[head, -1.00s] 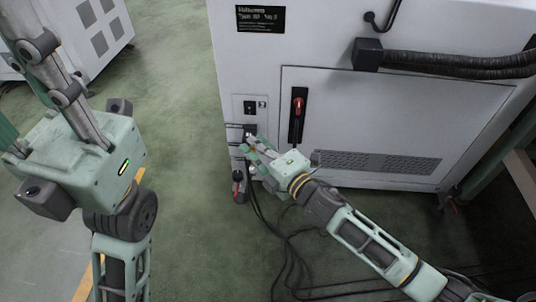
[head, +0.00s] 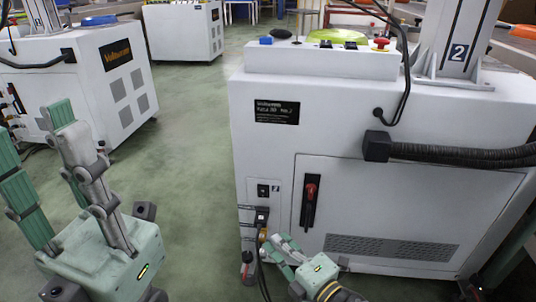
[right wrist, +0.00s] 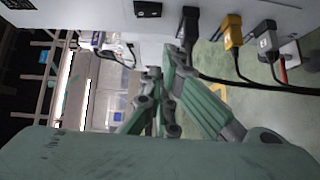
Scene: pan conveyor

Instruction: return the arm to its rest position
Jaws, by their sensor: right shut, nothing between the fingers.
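My right gripper (head: 279,243) is in front of the lower left of the white machine, just right of its plugs and cables. Its fingers are together and empty. In the right wrist view the green fingers (right wrist: 170,68) reach toward the machine's side, with a gap to the yellow plug (right wrist: 232,36). Most of my right arm is below the head view's edge. My left gripper (head: 45,145) stands at the lower left with its fingers up and apart, and I see nothing between them.
The white machine (head: 350,135) fills the right, with a red-handled switch (head: 310,195) and a black hose (head: 450,155). Cables hang beside my right gripper. Another white machine (head: 115,85) stands at left. Green floor (head: 190,150) lies clear between them.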

